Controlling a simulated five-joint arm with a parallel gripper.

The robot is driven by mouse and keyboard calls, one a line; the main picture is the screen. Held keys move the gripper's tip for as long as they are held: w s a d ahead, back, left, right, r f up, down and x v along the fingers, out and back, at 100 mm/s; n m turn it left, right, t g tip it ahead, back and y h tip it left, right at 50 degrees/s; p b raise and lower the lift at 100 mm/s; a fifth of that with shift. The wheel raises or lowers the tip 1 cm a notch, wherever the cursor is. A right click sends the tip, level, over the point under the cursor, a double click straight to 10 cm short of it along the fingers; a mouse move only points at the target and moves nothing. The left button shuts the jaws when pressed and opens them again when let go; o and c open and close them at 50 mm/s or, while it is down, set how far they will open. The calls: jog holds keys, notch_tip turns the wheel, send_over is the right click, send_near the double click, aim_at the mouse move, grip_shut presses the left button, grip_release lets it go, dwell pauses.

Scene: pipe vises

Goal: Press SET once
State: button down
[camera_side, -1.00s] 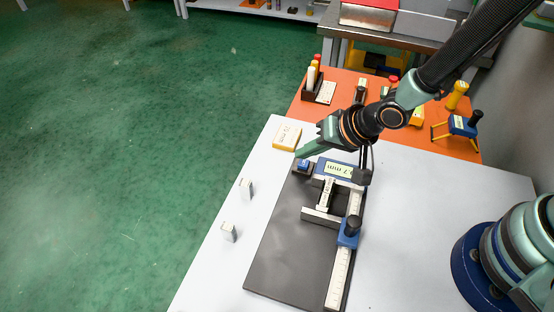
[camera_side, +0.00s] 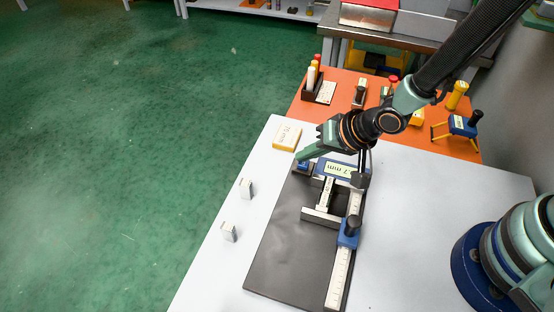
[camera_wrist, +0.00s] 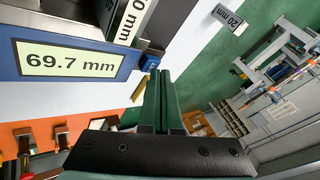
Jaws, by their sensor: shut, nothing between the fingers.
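The blue SET button (camera_side: 303,167) sits on a small dark base at the far left corner of the dark plate (camera_side: 284,243). It also shows in the wrist view (camera_wrist: 150,62), just beyond my fingertips; its lettering is not readable there. My gripper (camera_side: 300,160) is shut and empty, its green fingers pointing down at the button. The fingertips (camera_wrist: 160,73) are very close to it; I cannot tell whether they touch. The blue display unit beside the button reads 69.7 mm on its screen (camera_wrist: 70,62).
The measuring vise has a white scale rail (camera_side: 339,281) and a blue slider with a black knob (camera_side: 348,232). A yellow block (camera_side: 286,138) and two small pale blocks (camera_side: 246,188) (camera_side: 229,232) stand on the white table. An orange table with tools lies behind.

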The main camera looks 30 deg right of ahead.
aim_at(307, 164)
jog(key=shift+f, duration=0.25)
dwell(0.6)
jog(key=shift+r, duration=0.85)
jog(key=shift+r, duration=2.5)
jog(key=shift+r, duration=0.1)
jog(key=s+d+r+n+h, duration=0.1)
jog(key=s+d+r+n, duration=0.1)
jog(key=d+r, duration=0.5)
jog(key=s+d+r+n+h, duration=0.2)
jog(key=s+d+r, duration=0.3)
jog(key=d, duration=0.8)
notch_tip(307, 164, up, 3)
jog(key=shift+s+d+f+g+h, duration=0.15)
jog(key=shift+s+d+g+h, duration=0.15)
jog(key=shift+g, duration=0.1)
